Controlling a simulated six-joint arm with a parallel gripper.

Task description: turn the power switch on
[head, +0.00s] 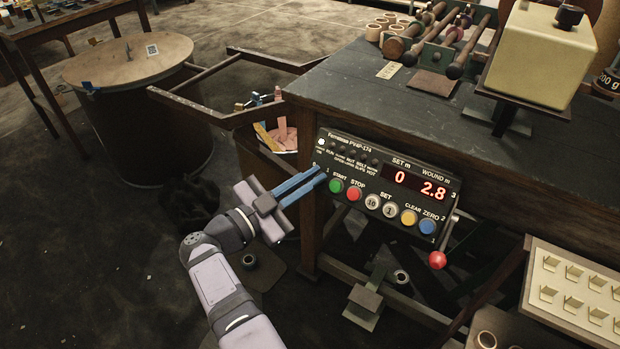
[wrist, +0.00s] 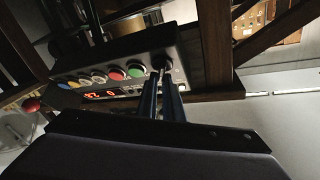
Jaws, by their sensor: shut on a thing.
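The control panel (head: 385,160) is a dark box on the front of the bench, with red displays reading 0 and 2.8. It carries several coloured buttons, green START at the left to blue at the right. My gripper (head: 322,175) reaches its blue fingers to the panel's left end, beside the green button (head: 336,186). In the wrist view my gripper (wrist: 164,80) is shut on the small power switch (wrist: 160,68), beyond the green button. The fingers mostly hide the switch in the head view, and I cannot tell its position.
A lever with a red knob (head: 437,260) hangs at the panel's right end. A wooden frame (head: 215,113) and a bin with coloured scraps (head: 283,138) stand left of the bench. A tray of clips (head: 573,290) is at lower right.

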